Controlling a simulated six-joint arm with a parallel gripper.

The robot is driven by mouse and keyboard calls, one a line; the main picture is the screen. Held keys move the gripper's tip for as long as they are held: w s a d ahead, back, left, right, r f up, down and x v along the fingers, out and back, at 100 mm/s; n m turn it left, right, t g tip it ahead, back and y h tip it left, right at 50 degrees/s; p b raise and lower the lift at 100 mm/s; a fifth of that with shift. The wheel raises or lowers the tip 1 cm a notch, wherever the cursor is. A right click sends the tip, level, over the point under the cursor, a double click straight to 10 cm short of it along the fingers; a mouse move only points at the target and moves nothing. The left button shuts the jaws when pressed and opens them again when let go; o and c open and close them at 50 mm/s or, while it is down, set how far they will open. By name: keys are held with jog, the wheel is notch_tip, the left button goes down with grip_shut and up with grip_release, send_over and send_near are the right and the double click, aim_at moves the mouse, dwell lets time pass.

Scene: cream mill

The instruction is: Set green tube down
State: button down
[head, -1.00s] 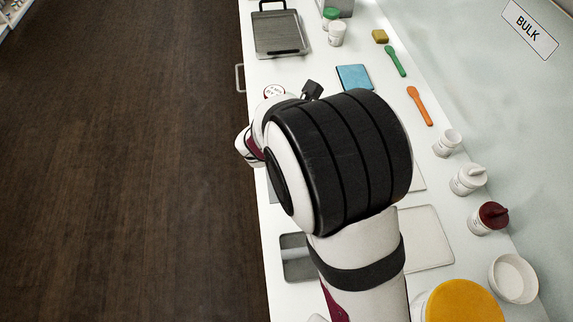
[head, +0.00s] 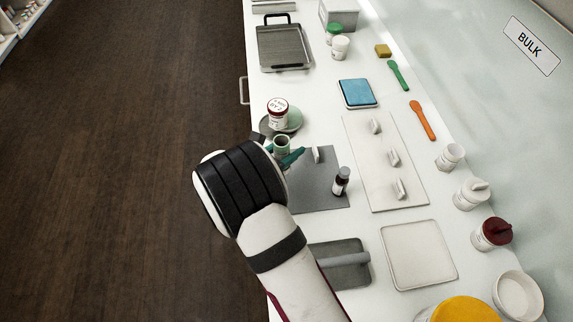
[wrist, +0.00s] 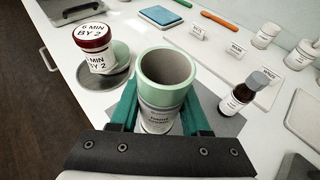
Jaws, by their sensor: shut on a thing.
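The green tube (wrist: 166,73) is an open cylinder with a pale green rim and a white labelled body. It stands upright between the two teal fingers of my gripper (wrist: 160,122), which is shut on it. In the head view the tube (head: 281,146) shows just past my wrist, at the left edge of a grey mat (head: 318,200). My gripper (head: 290,157) is partly hidden by my arm there. The tube's base is hidden, so I cannot tell whether it touches the surface below.
A red-lidded jar (head: 278,112) stands close beyond the tube, by a round pale green piece (head: 295,119). A small dark-capped bottle (head: 341,181) stands on the mat's right. A white board (head: 385,160) with several small labels lies further right. A grey tray (head: 345,276) is nearer.

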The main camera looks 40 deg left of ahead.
notch_tip(320, 180, down, 5)
jog(key=shift+r, duration=0.1)
jog(key=shift+c, duration=1.9)
grip_release()
jog(key=shift+s+r, duration=0.1)
jog(key=shift+s, duration=0.05)
jog(key=v, duration=1.1)
jog(key=shift+s, duration=0.35)
jog(key=shift+r, duration=0.1)
